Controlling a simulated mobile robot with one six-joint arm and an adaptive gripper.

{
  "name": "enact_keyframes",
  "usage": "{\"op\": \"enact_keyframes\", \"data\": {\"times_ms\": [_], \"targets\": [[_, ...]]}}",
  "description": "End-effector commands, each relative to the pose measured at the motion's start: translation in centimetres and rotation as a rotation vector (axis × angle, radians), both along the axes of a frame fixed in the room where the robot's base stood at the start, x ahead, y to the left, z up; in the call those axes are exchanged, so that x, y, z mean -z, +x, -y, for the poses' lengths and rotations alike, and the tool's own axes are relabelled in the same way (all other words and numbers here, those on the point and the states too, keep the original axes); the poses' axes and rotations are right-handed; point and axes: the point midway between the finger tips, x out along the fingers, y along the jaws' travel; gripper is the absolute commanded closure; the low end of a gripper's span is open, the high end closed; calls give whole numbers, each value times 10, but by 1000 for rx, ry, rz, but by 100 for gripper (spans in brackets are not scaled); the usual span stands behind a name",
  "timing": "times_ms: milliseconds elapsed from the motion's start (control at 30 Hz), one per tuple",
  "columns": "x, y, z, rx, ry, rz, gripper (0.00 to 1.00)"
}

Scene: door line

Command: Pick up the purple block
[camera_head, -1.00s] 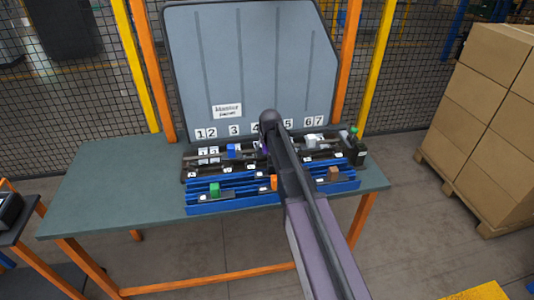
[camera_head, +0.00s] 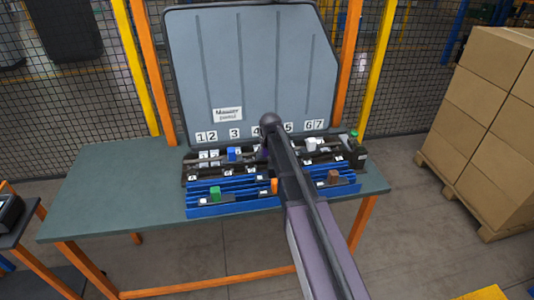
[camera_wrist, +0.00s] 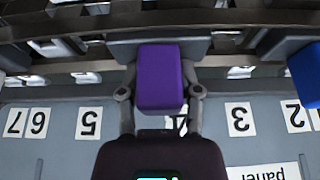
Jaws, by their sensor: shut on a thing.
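The purple block (camera_wrist: 160,78) is in the middle of the wrist view, upright in the picture, with a finger on each side. My gripper (camera_wrist: 160,93) is shut on it. A grey part of the rack shows right behind the block; I cannot tell whether the block still touches it. In the head view my arm covers the gripper and most of the block, in front of the middle of the rack near label 4.
The black rack (camera_head: 188,176) holds a blue block (camera_head: 233,154) and a white block (camera_head: 311,145). The blue rack (camera_head: 230,208) in front holds green (camera_head: 215,193), orange (camera_head: 274,186) and brown (camera_head: 333,177) blocks. A grey panel (camera_head: 245,60) stands behind. The table's left side (camera_head: 110,190) is clear.

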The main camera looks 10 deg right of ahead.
Motion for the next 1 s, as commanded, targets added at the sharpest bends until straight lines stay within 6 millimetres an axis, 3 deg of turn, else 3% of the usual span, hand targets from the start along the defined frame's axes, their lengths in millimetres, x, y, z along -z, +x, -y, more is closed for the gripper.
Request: {"op": "enact_keyframes", "data": {"times_ms": [467,1000], "targets": [[-19,0,0,0,1,0,100],[-74,0,0,0,1,0,100]]}}
